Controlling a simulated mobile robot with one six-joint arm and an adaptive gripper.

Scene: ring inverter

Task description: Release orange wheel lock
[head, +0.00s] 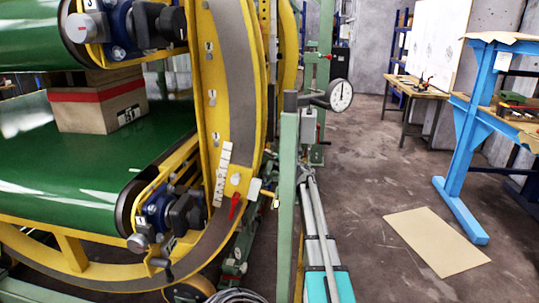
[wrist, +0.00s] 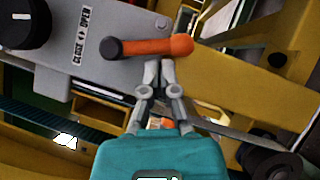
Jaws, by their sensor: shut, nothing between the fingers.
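The orange lever (wrist: 150,47) shows in the wrist view, lying nearly level across a grey plate (wrist: 90,70). Its rounded right end is the brighter orange. A "CLOSE OPEN" label (wrist: 82,35) stands on the plate left of the lever. My gripper (wrist: 160,62) is shut and empty, its tips at the lower edge of the lever near its right half. I cannot tell whether they touch it. In the head view I cannot clearly pick out this lever or my gripper.
A black knob (wrist: 25,22) is left of the label, and yellow beams (wrist: 250,80) run behind the lever. In the head view, a carton (head: 98,108) sits on the green conveyor (head: 70,160). A green post (head: 288,200) stands beside the ring.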

